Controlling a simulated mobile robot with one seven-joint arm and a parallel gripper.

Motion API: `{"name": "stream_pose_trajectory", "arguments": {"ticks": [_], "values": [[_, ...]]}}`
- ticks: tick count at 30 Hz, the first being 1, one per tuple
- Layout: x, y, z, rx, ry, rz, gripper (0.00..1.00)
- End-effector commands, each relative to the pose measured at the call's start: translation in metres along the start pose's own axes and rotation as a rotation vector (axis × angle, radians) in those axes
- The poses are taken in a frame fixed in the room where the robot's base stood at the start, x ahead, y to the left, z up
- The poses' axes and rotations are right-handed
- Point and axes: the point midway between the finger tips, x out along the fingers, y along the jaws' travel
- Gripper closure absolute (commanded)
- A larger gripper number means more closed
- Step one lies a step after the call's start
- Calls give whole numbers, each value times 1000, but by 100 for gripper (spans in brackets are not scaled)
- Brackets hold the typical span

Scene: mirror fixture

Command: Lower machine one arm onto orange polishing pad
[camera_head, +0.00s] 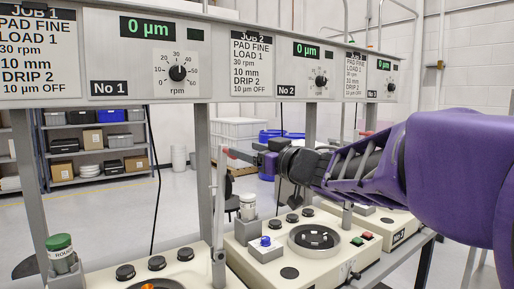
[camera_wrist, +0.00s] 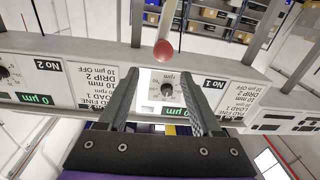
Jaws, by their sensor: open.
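Machine one (camera_head: 190,265) is the nearest cream unit, below the No 1 panel. Its orange polishing pad (camera_head: 150,286) shows only as a sliver at the bottom edge of the head view. A grey machine arm (camera_head: 219,225) stands upright at its right side, with a red-tipped handle (camera_head: 238,156) near the top. My gripper (camera_head: 262,158) is beside that handle; contact cannot be told. In the wrist view my gripper (camera_wrist: 160,75) is open, and a red ball end (camera_wrist: 163,50) appears between and beyond its fingertips.
Machine two (camera_head: 300,245) stands right of machine one, with a dark round plate. A control rail (camera_head: 140,97) with dials and job cards runs above. A green-capped bottle (camera_head: 61,253) stands at the left. Shelves (camera_head: 100,140) and blue drums (camera_head: 270,137) are behind.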

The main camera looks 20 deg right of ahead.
Motion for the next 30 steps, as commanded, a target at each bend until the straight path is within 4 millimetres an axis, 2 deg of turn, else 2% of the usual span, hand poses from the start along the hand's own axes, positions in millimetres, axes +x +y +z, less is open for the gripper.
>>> {"name": "stream_pose_trajectory", "arguments": {"ticks": [1, 30], "values": [[-9, -2, -12, -5, 21, -2, 34], [-76, -3, -16, -6, 22, -2, 34]]}}
